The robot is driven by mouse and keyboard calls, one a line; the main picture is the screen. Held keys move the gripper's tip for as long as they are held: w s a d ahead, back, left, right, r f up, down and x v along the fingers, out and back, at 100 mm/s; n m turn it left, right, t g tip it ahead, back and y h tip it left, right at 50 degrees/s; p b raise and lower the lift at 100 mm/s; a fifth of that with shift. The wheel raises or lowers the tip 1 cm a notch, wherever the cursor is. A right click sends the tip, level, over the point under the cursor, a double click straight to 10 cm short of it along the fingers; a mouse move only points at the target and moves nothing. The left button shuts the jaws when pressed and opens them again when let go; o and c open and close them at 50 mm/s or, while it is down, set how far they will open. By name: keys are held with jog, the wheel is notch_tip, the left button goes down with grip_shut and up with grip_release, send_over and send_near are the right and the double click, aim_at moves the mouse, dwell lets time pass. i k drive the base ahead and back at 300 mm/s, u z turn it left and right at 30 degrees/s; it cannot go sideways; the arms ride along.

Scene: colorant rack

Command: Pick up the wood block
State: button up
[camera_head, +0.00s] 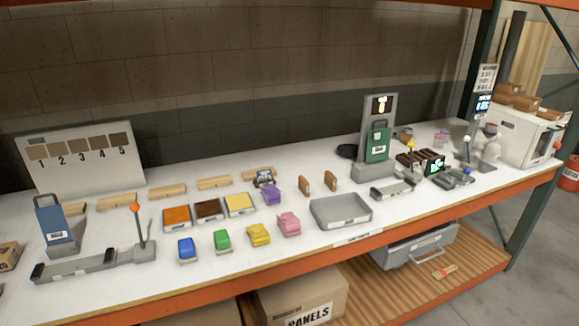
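Several wooden pieces are in view, and I cannot tell which one the task means. Two small brown wood blocks stand upright near the middle of the white shelf top, the left block (304,186) and the right block (330,180), a small gap apart. Behind them and to the left, light wooden bars lie in a row along the back, such as one bar (167,191) and another bar (214,183). Brown wooden pieces (518,98) also lie on the white machine at the far right. My gripper is not in view.
A grey tray (341,222) sits in front of the brown blocks. Colored containers, including a purple one (271,194) and a pink one (289,223), stand to the left. A green canister (377,143) stands at a display post. An orange-knobbed lever (136,207) rises at left.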

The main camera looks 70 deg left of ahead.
aim_at(303, 186)
jog(key=u, duration=2.85)
